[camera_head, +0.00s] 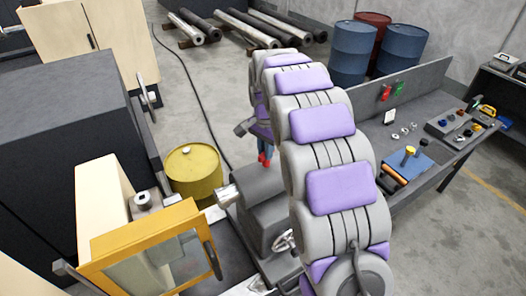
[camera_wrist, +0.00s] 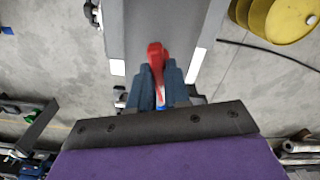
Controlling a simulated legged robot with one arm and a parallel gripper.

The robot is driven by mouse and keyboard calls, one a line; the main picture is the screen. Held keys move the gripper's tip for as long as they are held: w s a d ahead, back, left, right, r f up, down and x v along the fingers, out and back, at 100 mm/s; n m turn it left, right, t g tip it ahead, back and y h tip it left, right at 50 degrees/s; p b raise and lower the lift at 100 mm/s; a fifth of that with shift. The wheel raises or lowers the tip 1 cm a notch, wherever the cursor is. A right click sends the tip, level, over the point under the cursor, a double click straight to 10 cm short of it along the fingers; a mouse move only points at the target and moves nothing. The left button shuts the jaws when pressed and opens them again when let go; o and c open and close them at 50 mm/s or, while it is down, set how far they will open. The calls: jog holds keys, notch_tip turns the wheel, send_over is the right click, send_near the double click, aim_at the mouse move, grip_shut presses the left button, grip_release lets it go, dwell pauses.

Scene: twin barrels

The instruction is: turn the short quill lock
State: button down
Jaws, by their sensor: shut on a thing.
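The quill lock shows as a short red lever (camera_wrist: 156,56) on top of the grey tailstock in the wrist view. My gripper (camera_wrist: 160,76) has its two dark blue fingers shut on the lever, one on each side. The lever's rounded upper end sticks out past the fingertips, and its lower part is partly hidden between them. In the head view the red lever (camera_head: 264,159) shows small beside my arm, above the tailstock (camera_head: 262,196). My arm hides most of my gripper there.
The lathe has a yellow-framed guard (camera_head: 150,243) at the lower left. A yellow barrel (camera_head: 193,176) stands behind it. A workbench (camera_head: 420,165) with tools is on the right. Blue barrels (camera_head: 352,50) and metal bars (camera_head: 235,28) are at the back. Open floor lies between.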

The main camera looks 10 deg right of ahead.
jog(key=n, duration=0.2)
jog(key=shift+w+d+n, duration=0.15)
jog(key=shift+d+n, duration=0.1)
jog(key=shift+n, duration=0.15)
jog(key=n+b, duration=0.1)
jog(key=n, duration=0.3)
jog(key=shift+r+n, duration=0.1)
jog(key=shift+n, duration=0.2)
jog(key=n, duration=0.3)
jog(key=shift+a+n, duration=0.15)
jog(key=shift+n, duration=0.15)
jog(key=shift+a+n, duration=0.1)
jog(key=shift+n, duration=1.4)
jog(key=c, duration=1.4)
grip_release()
jog(key=shift+c, duration=0.2)
jog(key=o, duration=0.3)
jog(key=shift+w+a, duration=0.1)
jog(key=shift+w, duration=0.1)
jog(key=shift+o, duration=0.3)
jog(key=shift+s, duration=0.2)
